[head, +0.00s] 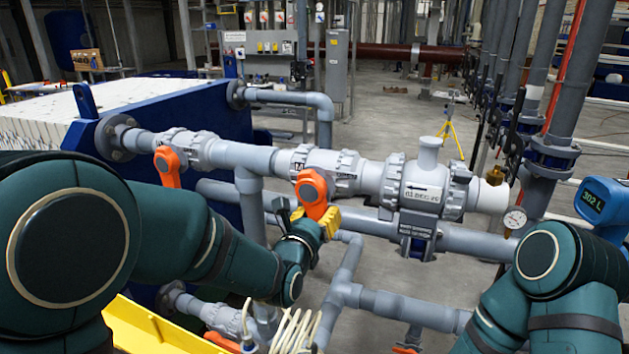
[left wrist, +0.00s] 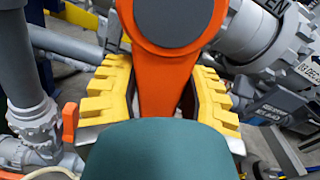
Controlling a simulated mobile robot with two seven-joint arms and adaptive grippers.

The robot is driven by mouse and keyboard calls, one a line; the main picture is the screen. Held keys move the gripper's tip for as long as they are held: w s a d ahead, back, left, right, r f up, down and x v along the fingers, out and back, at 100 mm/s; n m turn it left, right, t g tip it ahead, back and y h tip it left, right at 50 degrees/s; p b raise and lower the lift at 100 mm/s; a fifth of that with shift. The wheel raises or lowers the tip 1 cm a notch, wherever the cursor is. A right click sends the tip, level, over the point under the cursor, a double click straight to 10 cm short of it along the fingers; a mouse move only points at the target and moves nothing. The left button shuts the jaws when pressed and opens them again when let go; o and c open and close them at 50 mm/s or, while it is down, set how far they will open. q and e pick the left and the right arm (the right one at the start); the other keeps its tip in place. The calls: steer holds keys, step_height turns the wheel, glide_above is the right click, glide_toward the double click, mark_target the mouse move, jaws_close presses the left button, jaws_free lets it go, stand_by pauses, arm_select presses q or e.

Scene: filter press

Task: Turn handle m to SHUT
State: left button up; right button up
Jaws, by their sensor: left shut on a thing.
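Handle m (head: 311,187) is an orange lever on the grey valve with a letter M on its body, in the middle of the head view. The lever points down from its round hub, across the pipe. My left gripper (head: 325,221) has its yellow fingers around the lower part of this lever. In the left wrist view the orange lever (left wrist: 166,72) stands between the two yellow fingers, with the dark round hub cap at the top. The lever's lower end is hidden behind my green gripper body. My right arm shows at the right edge, but its gripper is out of view.
Another orange handle (head: 167,166) is on the valve to the left, and one more (head: 222,341) is low at the bottom. Pipes run below.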

arm_select(q)
steer(key=shift+w+a+f+m+p, duration=0.15)
steer(key=shift+a+m+p, duration=0.5)
steer(key=shift+m+p, duration=0.65)
steer(key=shift+w+a+m+p, duration=0.2)
steer(key=shift+a+m+p, duration=0.2)
steer(key=shift+m+p, duration=0.15)
steer(key=o, duration=1)
steer(key=shift+a, duration=0.1)
steer(key=o, duration=0.3)
steer(key=shift+a, duration=0.1)
steer(key=shift+o, duration=0.2)
steer(key=shift+s, duration=0.15)
steer(key=v, duration=0.6)
steer(key=shift+s+p, duration=0.35)
